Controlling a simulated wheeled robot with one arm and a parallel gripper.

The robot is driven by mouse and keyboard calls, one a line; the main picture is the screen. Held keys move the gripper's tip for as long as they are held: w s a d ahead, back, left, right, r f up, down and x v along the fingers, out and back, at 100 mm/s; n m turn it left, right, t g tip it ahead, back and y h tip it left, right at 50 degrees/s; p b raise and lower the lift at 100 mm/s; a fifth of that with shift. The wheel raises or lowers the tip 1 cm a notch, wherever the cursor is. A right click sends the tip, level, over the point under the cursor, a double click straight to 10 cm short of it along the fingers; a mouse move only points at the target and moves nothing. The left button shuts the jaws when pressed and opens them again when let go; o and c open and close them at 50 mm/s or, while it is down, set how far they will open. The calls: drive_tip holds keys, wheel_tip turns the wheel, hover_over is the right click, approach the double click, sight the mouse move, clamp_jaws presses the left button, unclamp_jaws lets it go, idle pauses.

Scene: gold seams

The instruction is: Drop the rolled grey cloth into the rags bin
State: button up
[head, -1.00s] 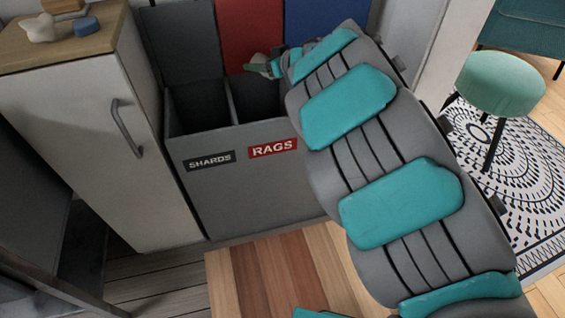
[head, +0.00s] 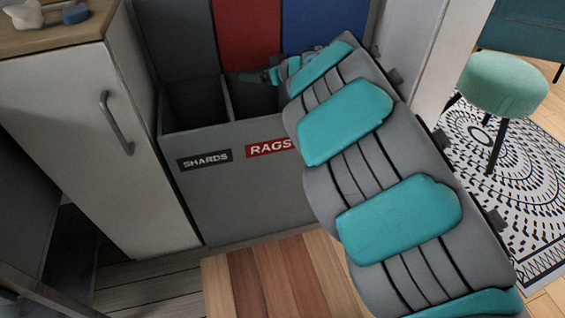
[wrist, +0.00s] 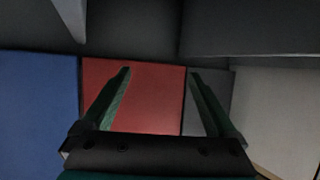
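The rags bin (head: 262,148) is the compartment behind the red RAGS label, to the right of the shards compartment. Its dark opening (head: 250,98) is partly hidden by my arm. My gripper (head: 257,77) is over that opening, in front of the red back panel. In the wrist view my gripper (wrist: 160,73) has its two green fingers wide apart, with nothing between them. The rolled grey cloth is not visible in either current view, and the inside of the rags bin is too dark and hidden to make out.
The shards compartment (head: 195,103) is left of the rags one. A white cabinet (head: 85,125) with a handle stands to its left, with small objects on its wooden top. A green stool (head: 505,82) on a patterned rug is at right.

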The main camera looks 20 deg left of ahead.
idle(0.3)
drive_tip(key=v, duration=0.7)
drive_tip(key=shift+s+d+r+p, duration=0.15)
drive_tip(key=shift+d+p, duration=0.15)
drive_tip(key=shift+d, duration=0.05)
